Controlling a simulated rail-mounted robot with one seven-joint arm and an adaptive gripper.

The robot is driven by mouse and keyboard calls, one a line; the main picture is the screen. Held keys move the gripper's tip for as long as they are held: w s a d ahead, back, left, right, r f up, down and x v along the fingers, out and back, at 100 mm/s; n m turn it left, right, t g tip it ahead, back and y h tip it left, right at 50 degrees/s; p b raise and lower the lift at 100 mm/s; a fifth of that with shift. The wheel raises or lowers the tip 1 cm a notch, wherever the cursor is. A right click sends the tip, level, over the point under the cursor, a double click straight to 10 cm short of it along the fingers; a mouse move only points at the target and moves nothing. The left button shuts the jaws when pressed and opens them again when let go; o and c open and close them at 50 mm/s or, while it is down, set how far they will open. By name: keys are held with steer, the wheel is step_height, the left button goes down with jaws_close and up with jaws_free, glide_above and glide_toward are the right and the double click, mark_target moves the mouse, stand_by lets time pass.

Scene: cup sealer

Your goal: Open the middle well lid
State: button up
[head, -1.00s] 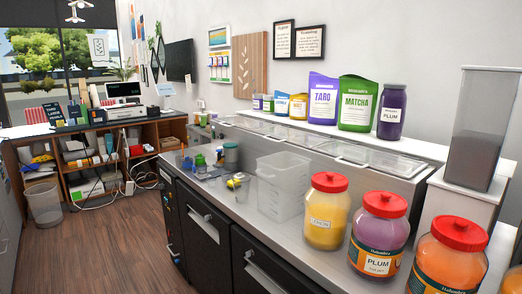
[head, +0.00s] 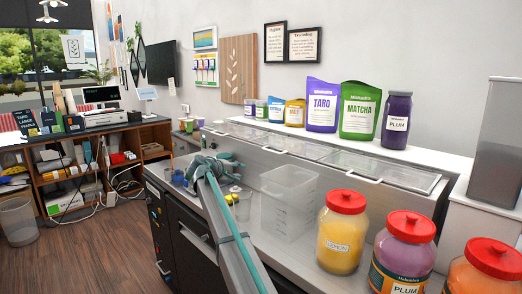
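A row of clear well lids runs along the raised steel unit behind the counter. The middle well lid (head: 300,147) lies flat and closed between the left lid (head: 240,128) and the right lid (head: 388,173). My gripper (head: 207,166) is over the left part of the counter, in front of and left of the middle lid and apart from it.
A clear square container (head: 288,203) stands on the counter, with a lemon jar (head: 341,233) and a plum jar (head: 402,252) to its right. Small cups and tools sit near my gripper. Taro (head: 322,105) and matcha (head: 358,108) bags and a purple jar (head: 397,121) stand on the shelf behind the lids.

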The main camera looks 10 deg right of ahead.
mark_target(268, 150)
steer(key=w+d+r+h, duration=0.3)
steer(key=d+r, duration=0.3)
steer(key=r, duration=0.2)
steer(key=shift+g, duration=0.3)
steer(key=p+x, duration=0.3)
steer(key=x, duration=0.7)
steer(key=shift+f, duration=0.1)
steer(key=shift+a, duration=0.1)
jaws_close()
